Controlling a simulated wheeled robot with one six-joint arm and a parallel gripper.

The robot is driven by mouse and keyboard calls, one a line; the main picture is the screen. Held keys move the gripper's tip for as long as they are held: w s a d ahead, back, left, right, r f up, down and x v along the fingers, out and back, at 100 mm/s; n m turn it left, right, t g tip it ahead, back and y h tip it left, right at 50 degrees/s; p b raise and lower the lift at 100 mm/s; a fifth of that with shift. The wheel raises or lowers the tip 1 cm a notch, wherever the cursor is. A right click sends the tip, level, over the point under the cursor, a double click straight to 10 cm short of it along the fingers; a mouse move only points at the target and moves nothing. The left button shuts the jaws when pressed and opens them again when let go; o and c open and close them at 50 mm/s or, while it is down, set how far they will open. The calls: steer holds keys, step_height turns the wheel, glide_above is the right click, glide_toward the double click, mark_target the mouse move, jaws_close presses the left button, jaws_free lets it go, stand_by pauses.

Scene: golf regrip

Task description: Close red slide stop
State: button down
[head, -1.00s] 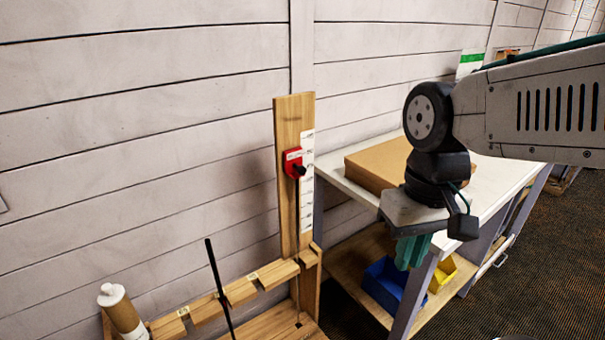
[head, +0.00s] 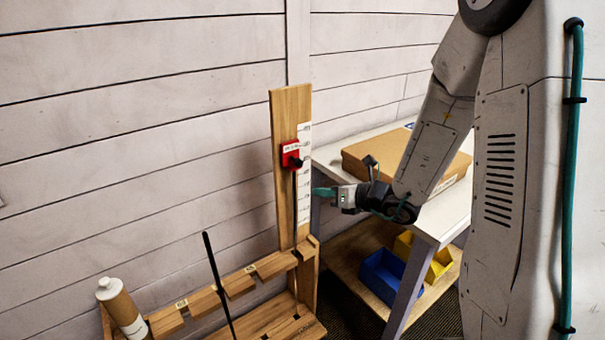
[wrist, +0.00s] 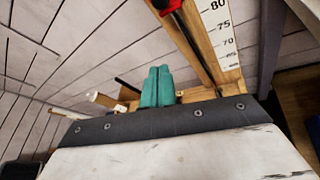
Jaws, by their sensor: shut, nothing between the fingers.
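The red slide stop (head: 290,152) sits on the upright wooden board (head: 291,105), beside a white measuring scale (head: 304,190). It has a black knob on its front, and a thin dark shaft runs down below it. In the wrist view the red stop (wrist: 167,6) is cut off at the top edge, above and right of the fingers. My gripper (head: 322,191) is shut and empty, its teal fingers pointing left toward the board, a little below and right of the stop. The teal fingers (wrist: 157,87) lie side by side in the wrist view. I cannot tell whether they touch the board.
A white-topped bench (head: 447,212) with a cardboard box (head: 370,158) stands on the right. Blue (head: 382,276) and yellow (head: 438,262) bins sit on its lower shelf. A notched wooden rack holds a dark shaft (head: 216,280) and a bottle (head: 120,307) at lower left.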

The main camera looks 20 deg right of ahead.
mark_target(293, 172)
steer(key=w+a+f+m, duration=0.2)
steer(key=w+a+f, duration=0.15)
steer(key=w, duration=0.45)
steer(key=shift+h, duration=0.3)
steer(key=shift+w+d+r, duration=0.15)
steer(key=shift+w+r, duration=0.1)
steer(key=shift+r, duration=0.5)
steer(key=shift+w+d+r, duration=0.15)
steer(key=shift+w+r, duration=0.1)
steer(key=shift+r, duration=0.45)
steer(key=shift+w+d+r, duration=0.15)
steer(key=shift+w+r, duration=0.1)
steer(key=shift+r, duration=0.5)
step_height(293, 172, up, 12)
steer(key=shift+f, duration=0.1)
